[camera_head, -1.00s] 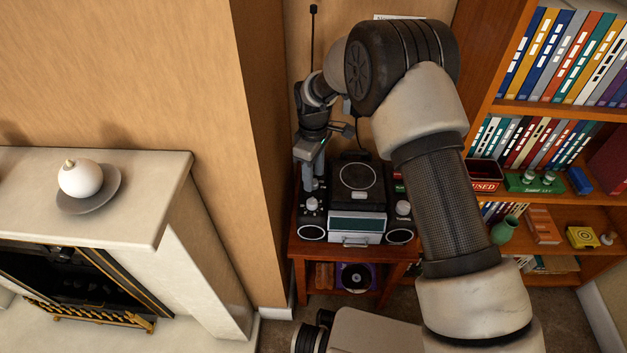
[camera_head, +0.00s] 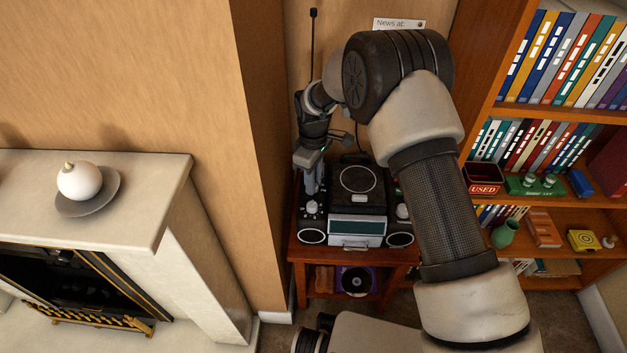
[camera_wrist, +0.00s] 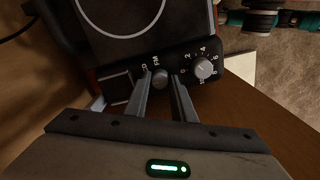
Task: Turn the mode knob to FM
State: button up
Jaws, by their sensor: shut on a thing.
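The mode knob (camera_wrist: 161,79) is a small dark round knob on the black top panel of the stereo (camera_head: 356,206). The wrist view shows the labels "CD" and "FM" beside it; I cannot make out where its pointer stands. My gripper (camera_wrist: 162,88) is shut on this knob, with one finger on each side. In the head view my gripper (camera_head: 311,188) reaches down onto the left part of the stereo, hiding the mode knob there. A lighter knob with a number scale (camera_wrist: 203,68) sits close to the right finger in the wrist view.
The stereo stands on a small wooden table (camera_head: 300,249) beside the wall corner. A thin antenna (camera_head: 313,50) rises behind my gripper. A bookshelf (camera_head: 480,100) stands at right, and a mantel (camera_head: 140,215) with a white vase (camera_head: 79,182) at left.

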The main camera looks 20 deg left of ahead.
jog(key=m, duration=0.5)
jog(key=shift+p, duration=0.3)
jog(key=m, duration=0.4)
jog(key=shift+m, duration=0.3)
jog(key=m+p, duration=0.1)
jog(key=m, duration=0.4)
jog(key=shift+m+p, duration=0.3)
jog(key=shift+m, duration=2.1)
grip_shut()
jog(key=o, duration=1.1)
grip_release()
jog(key=shift+c, duration=0.2)
